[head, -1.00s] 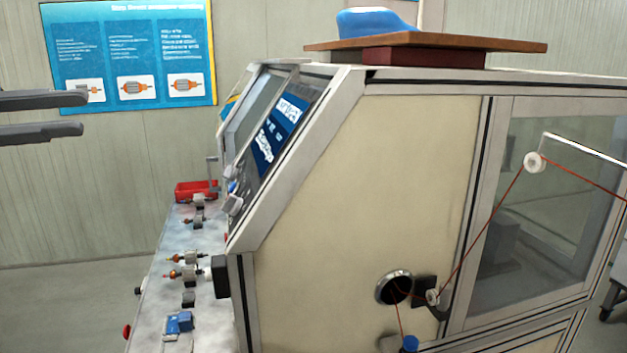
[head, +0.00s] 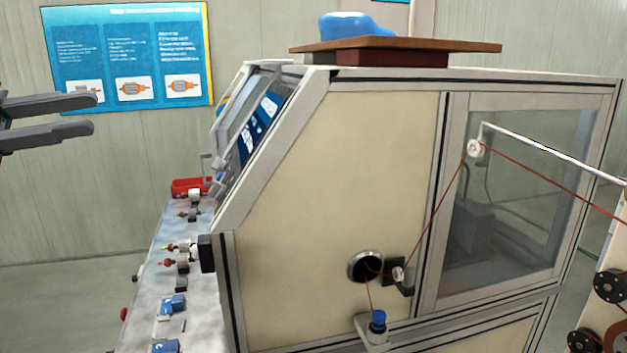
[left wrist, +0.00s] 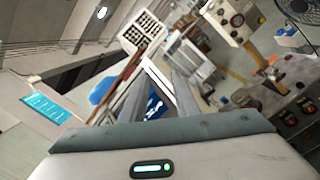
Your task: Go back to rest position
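My left gripper (head: 88,114) reaches in from the left edge of the head view. Its two grey fingers are apart with nothing between them, in the air in front of the wall and clear of the machine. In the left wrist view the fingers (left wrist: 160,95) also stand apart and empty. My right gripper is in neither view. The winding machine (head: 330,180), with a cream side panel and a glass window, fills the middle and right of the head view.
A narrow bench (head: 200,335) with small armatures (head: 180,255) and a red bin (head: 190,187) runs along the machine's front. A red wire (head: 438,215) runs over white pulleys. A spool stand (head: 612,285) is at the right edge. Floor (head: 70,305) is free at lower left.

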